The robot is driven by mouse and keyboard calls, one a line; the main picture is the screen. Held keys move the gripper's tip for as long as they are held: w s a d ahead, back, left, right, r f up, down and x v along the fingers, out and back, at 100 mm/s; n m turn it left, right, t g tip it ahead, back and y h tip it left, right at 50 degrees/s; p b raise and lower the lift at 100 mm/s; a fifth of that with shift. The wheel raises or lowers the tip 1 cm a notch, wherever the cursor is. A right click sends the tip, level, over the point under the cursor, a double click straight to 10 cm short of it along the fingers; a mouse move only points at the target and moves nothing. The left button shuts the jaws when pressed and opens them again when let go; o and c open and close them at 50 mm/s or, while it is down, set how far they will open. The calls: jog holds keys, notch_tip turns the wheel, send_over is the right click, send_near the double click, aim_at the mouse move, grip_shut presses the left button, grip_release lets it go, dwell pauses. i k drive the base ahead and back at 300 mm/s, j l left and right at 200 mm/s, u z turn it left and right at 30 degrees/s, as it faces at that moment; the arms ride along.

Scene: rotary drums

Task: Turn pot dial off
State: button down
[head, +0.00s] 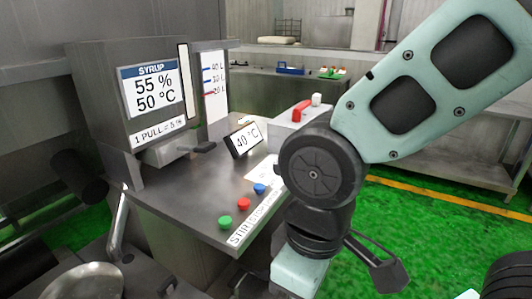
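I cannot make out a pot dial for certain. A small tilted display (243,139) reading 40 °C stands on the grey metal console (190,185). Green (225,222), red (243,204) and blue (259,188) round buttons line the console's front edge, beside a white label strip partly hidden by my arm. My arm (400,105) crosses from the upper right and bends down at a black joint. It covers the console's right end.
A syrup panel (152,90) reading 55 % and 50 °C stands at the console's back left, beside a level gauge (213,85). A red handle (301,111) sits on a box behind my arm. A metal bowl-like shape (85,281) is at bottom left. Green floor (440,235) lies open right.

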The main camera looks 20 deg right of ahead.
aim_at(275, 168)
jog(key=z, duration=0.25)
jog(key=i+l+u, duration=0.2)
jog(key=i+l, duration=0.15)
jog(key=i+l+u, duration=0.2)
jog(key=l, duration=0.25)
jog(key=i, duration=0.1)
